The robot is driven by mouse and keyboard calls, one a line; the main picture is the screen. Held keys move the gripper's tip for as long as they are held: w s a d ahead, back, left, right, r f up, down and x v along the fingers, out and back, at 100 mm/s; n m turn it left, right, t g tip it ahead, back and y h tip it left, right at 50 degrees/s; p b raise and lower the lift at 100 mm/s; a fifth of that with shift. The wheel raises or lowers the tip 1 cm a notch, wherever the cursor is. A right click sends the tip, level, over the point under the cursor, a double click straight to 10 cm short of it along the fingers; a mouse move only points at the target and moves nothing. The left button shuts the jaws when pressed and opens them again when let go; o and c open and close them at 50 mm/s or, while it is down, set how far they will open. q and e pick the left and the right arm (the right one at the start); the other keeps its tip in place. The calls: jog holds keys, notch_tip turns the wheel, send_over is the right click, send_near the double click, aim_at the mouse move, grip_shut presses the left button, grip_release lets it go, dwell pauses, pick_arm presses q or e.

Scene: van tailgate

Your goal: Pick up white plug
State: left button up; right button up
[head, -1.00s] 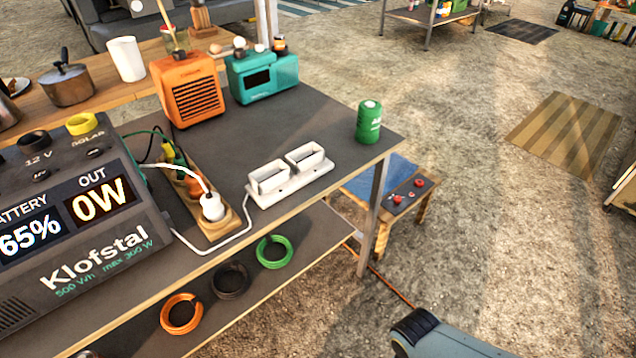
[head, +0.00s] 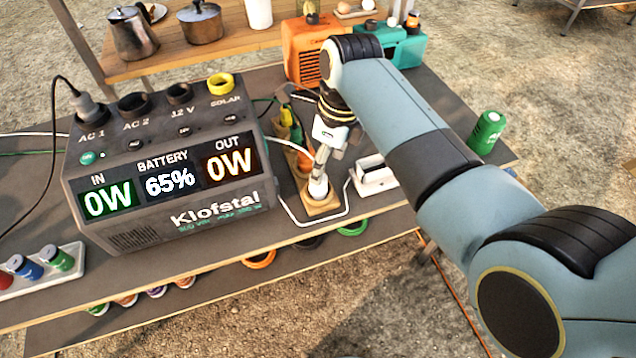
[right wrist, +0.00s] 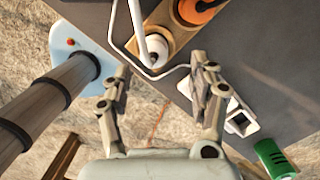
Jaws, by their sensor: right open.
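The white plug (head: 317,188) sits upright in the near end of a wooden power strip (head: 322,209) on the grey table. Its white cable runs off it. My right gripper (head: 323,160) is over the plug, fingers pointing down at it, and hides part of the strip. In the right wrist view the plug (right wrist: 157,46) shows between and just beyond the fingertips of the open, empty gripper (right wrist: 160,68). Whether a finger touches the plug I cannot tell. My left gripper is not in view.
A power station (head: 165,165) stands left of the strip. An orange plug (right wrist: 197,8) sits in the strip beside the white one. A white holder (head: 373,178) lies to the right, with a green can (head: 487,132) farther right. An orange heater (head: 303,50) and teal box (head: 403,47) stand behind.

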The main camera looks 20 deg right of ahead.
jog(key=f, duration=0.2)
jog(key=a+f, duration=0.1)
jog(key=f, duration=0.2)
jog(key=shift+w+a+f, duration=0.1)
jog(key=shift+a+f, duration=0.05)
jog(key=shift+f, duration=0.1)
grip_shut()
